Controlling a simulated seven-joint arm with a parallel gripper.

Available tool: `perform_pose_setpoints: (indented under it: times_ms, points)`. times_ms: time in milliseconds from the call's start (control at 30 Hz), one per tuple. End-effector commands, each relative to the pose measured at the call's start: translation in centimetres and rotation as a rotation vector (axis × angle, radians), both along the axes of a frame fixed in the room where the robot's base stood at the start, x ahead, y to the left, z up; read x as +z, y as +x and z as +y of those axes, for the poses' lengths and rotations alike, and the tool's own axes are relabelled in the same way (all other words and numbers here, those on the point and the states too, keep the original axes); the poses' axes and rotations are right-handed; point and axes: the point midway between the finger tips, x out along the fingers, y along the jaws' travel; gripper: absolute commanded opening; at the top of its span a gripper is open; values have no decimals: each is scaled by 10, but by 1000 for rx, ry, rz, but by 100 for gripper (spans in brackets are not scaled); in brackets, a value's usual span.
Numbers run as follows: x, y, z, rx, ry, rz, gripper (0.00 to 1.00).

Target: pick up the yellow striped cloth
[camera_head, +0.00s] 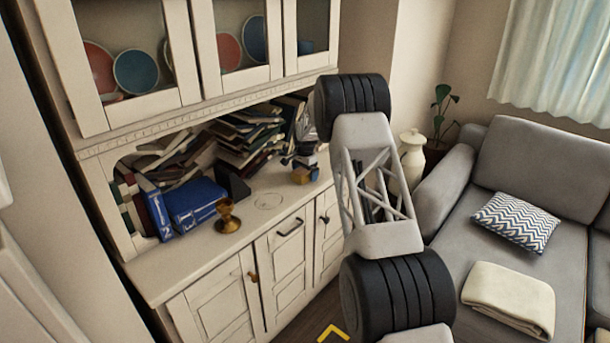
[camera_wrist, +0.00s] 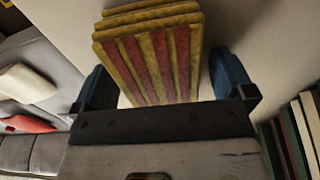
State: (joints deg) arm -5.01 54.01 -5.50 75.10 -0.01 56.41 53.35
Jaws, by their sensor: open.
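The yellow striped cloth (camera_wrist: 155,55) is a thick folded stack with yellow and dark red stripes, in the upper middle of the wrist view. My gripper (camera_wrist: 160,82) is open, with one blue finger to the left of the cloth and the other to its right. The cloth's near edge lies between the fingers or just beyond them; I cannot tell its depth or whether a finger touches it. A pale surface shows behind the cloth. In the head view I cannot make out the cloth or my gripper; my arm fills the middle.
A white cabinet (camera_head: 292,252) stands left of my arm, with piled books (camera_head: 245,140), blue binders (camera_head: 190,205) and a brass goblet (camera_head: 228,216) on its counter. A grey sofa (camera_head: 455,243) with a zigzag cushion (camera_head: 515,221) and a cream blanket (camera_head: 508,297) is on the right.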

Motion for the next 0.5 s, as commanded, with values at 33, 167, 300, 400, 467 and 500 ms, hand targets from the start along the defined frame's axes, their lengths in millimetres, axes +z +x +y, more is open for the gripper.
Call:
perform_pose_setpoints:
  times_ms: [33, 167, 300, 400, 467, 500]
  points:
    - [0, 0, 0, 0, 0, 0, 100]
    - [0, 0, 0, 0, 0, 0, 100]
    - [0, 0, 0, 0, 0, 0, 98]
    - [0, 0, 0, 0, 0, 0, 83]
    - [0, 0, 0, 0, 0, 0, 74]
    - [0, 0, 0, 0, 0, 0, 68]
